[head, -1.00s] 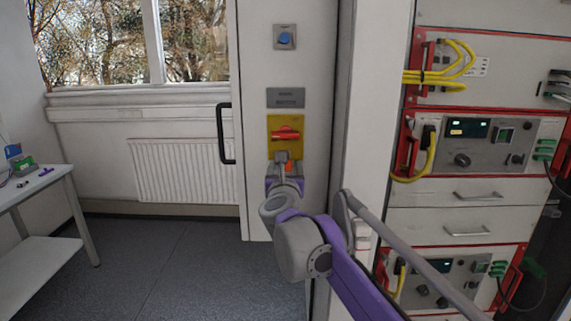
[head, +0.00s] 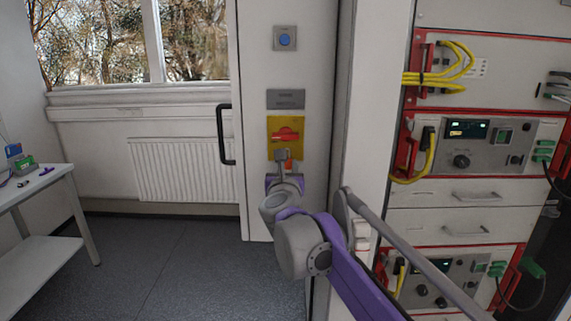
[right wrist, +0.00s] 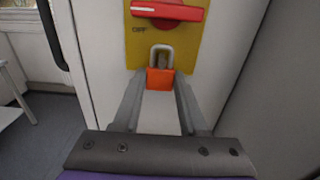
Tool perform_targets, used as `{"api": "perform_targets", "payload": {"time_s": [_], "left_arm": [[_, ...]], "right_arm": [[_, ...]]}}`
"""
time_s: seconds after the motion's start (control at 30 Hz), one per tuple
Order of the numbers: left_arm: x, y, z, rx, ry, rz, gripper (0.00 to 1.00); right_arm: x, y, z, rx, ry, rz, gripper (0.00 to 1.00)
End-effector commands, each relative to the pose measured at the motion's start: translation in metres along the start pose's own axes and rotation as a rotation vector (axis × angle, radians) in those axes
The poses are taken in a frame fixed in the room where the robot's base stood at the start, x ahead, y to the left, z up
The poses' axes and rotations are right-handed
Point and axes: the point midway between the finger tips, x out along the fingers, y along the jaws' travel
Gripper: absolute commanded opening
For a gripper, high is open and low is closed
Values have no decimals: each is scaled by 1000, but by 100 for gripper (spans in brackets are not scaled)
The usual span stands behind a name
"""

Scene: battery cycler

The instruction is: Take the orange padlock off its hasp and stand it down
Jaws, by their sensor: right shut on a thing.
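The orange padlock (right wrist: 160,79) is upright in the right wrist view, its grey shackle (right wrist: 162,50) over the lower part of the yellow switch plate (right wrist: 191,38). My right gripper (right wrist: 160,80) is shut on the padlock's body, one finger on each side. I cannot tell whether the shackle is still through the hasp, which is too small to make out. In the head view a bit of the orange padlock (head: 289,165) shows by my right gripper (head: 284,158), just below the red switch handle (head: 286,134). My left gripper is not in view.
A white table (head: 60,178) with small items stands at the far left. A black door handle (head: 224,134) is left of the switch. The instrument rack (head: 480,190) with yellow cables stands on the right. The floor between table and cabinet is clear.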

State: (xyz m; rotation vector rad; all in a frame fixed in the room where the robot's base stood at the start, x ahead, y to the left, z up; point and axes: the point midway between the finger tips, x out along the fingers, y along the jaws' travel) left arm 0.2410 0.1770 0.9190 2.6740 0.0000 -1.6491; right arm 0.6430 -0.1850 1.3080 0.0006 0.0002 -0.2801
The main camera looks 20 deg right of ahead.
Motion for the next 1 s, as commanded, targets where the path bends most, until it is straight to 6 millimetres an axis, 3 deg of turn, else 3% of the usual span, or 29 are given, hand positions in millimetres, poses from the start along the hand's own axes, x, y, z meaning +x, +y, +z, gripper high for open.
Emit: {"api": "perform_targets", "payload": {"time_s": [0.53, 1.0], "left_arm": [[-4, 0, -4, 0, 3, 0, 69], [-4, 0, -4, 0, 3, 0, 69]], "right_arm": [[-1, 0, 5, -1, -1, 0, 2], [-20, 0, 5, -1, -1, 0, 2]]}}
